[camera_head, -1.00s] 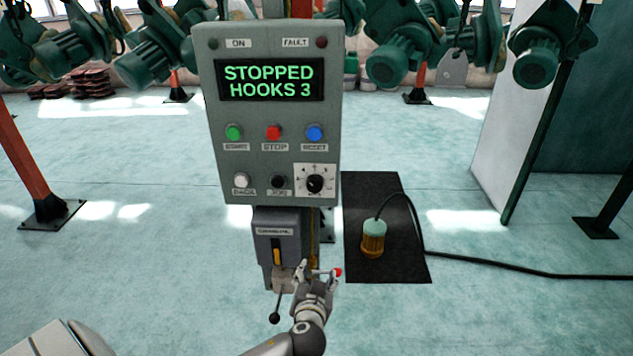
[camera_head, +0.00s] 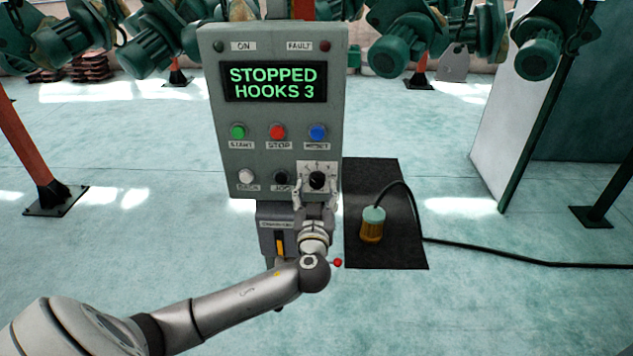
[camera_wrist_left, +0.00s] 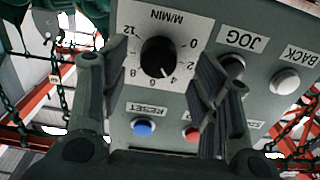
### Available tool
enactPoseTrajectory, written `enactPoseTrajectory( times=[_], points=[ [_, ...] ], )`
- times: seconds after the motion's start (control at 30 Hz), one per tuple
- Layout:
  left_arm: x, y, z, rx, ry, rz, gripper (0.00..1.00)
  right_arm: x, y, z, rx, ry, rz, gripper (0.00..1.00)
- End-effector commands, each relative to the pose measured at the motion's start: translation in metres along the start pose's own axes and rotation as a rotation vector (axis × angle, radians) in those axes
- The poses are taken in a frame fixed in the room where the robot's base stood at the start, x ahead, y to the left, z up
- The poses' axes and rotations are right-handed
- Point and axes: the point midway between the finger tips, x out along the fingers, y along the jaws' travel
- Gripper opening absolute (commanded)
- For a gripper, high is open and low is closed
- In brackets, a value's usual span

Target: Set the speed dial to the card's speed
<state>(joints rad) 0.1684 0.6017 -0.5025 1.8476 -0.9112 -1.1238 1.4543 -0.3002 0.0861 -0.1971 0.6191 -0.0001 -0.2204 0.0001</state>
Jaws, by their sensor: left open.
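The speed dial is a black knob (camera_head: 317,180) on a white scale plate at the lower right of the grey control box (camera_head: 222,110). My left gripper (camera_head: 315,194) is open just below the dial in the head view. In the wrist view its fingers (camera_wrist_left: 148,78) stand apart on either side of the knob, with no clear contact. The display reads "STOPPED HOOKS 3". I cannot make out a speed card. My right gripper is out of view.
The JOG button (camera_head: 282,177) and white BACK button (camera_head: 246,176) lie left of the dial, RESET (camera_head: 317,132) above it. A yellow-and-green pendant (camera_head: 372,226) with a black cable stands on a dark mat (camera_head: 400,255). The floor is mostly clear.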

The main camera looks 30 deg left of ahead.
Motion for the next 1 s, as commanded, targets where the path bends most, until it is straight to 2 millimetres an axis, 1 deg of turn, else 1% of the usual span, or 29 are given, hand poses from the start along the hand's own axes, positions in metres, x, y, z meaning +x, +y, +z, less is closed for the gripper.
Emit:
enactPoseTrajectory(
  times=[0.03, 0.1, 0.23, 0.37, 0.6, 0.67, 0.97, 1.0],
  points=[
    [0.007, 0.0, -0.003, 0.002, 0.001, 0.0, 0.57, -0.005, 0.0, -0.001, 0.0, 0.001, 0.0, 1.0],
    [0.013, 0.001, -0.002, 0.002, 0.001, 0.001, 0.57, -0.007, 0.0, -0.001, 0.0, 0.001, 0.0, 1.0],
    [0.022, 0.001, 0.0, 0.001, -0.001, 0.001, 0.57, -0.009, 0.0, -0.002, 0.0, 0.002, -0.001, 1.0],
    [0.025, 0.001, 0.0, -0.001, -0.001, 0.002, 0.57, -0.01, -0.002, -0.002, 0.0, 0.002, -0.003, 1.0],
    [0.026, 0.001, 0.001, 0.0, -0.001, 0.002, 0.57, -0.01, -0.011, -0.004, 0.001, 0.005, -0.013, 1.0],
    [0.026, 0.001, 0.001, 0.0, -0.001, 0.002, 0.5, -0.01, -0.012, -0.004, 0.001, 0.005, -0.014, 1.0],
    [0.025, 0.001, 0.001, 0.0, -0.001, 0.002, 0.12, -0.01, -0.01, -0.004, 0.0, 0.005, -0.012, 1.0],
    [0.025, 0.001, 0.001, 0.0, -0.001, 0.002, 0.11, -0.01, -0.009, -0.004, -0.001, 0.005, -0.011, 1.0]
  ],
)
